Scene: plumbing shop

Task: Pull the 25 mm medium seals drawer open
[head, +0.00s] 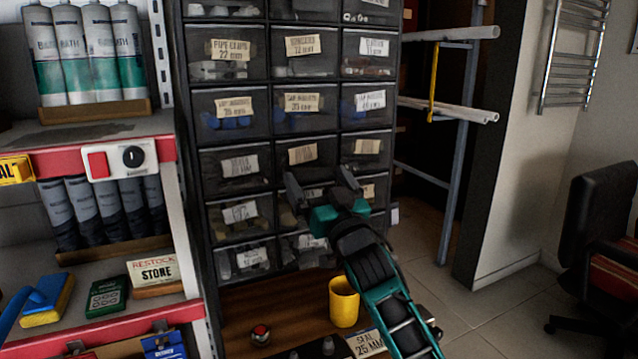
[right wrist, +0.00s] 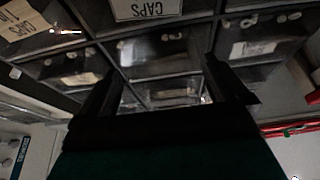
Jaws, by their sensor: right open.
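A tall cabinet of dark see-through drawers (head: 238,165) with paper labels fills the middle of the head view. All its drawers look closed. Many labels are too blurred to read, so I cannot tell which drawer is the 25 mm medium seals one. My right gripper (head: 319,184) is in front of the middle column's lower drawers, its open fingers pointing at the cabinet and partly hiding a label. In the right wrist view the open fingers (right wrist: 162,82) spread before drawer fronts (right wrist: 155,55), with nothing between them. Contact is not clear. My left gripper is not in view.
A card (head: 366,343) reading "25 MM" lies below the cabinet, near a yellow cup (head: 343,302) and a red-topped button (head: 260,334). Shelves with tubes (head: 90,50) stand left. A pipe rack (head: 455,140) and black chair (head: 600,240) are right, with open floor between.

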